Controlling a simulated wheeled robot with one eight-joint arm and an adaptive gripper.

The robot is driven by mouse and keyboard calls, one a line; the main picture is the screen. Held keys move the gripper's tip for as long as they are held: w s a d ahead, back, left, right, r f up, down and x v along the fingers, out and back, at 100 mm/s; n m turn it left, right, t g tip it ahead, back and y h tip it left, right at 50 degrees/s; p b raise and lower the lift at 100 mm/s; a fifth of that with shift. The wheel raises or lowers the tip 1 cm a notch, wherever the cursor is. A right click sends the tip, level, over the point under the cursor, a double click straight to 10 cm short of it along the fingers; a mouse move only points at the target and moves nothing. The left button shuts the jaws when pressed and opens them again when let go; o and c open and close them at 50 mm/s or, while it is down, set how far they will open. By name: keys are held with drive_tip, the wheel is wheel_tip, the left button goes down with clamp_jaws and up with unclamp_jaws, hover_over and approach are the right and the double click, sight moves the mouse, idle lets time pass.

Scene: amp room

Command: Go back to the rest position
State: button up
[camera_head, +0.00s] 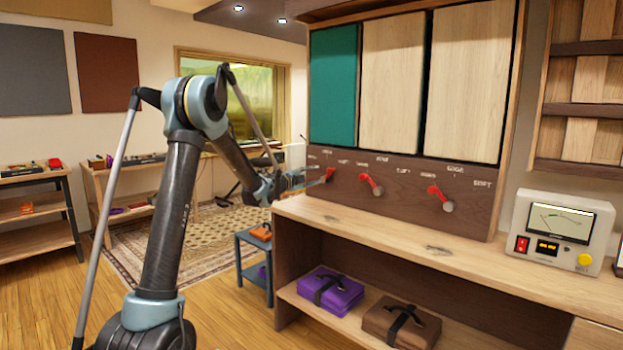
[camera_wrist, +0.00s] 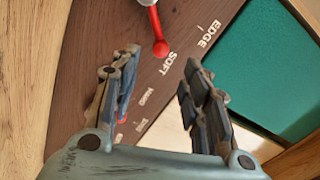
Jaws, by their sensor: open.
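My gripper (camera_head: 312,180) is at the left end of the dark wooden switch panel (camera_head: 408,204), beside the leftmost red lever (camera_head: 329,174). In the wrist view my gripper (camera_wrist: 160,78) is open with nothing between its fingers. A red lever (camera_wrist: 157,32) on a silver knob shows just beyond the fingertips, apart from them. Part of another red piece (camera_wrist: 121,117) shows behind the left finger. The middle red lever (camera_head: 372,184) and the right red lever (camera_head: 441,198) are clear of my gripper.
A teal panel (camera_head: 333,85) and two light wood panels stand above the levers. The wooden bench (camera_head: 400,240) extends right to a meter box (camera_head: 553,232). Purple (camera_head: 331,290) and brown (camera_head: 402,322) bundles lie on its lower shelf. Open floor (camera_head: 235,318) lies left of the bench.

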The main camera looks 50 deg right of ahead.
idle(0.4)
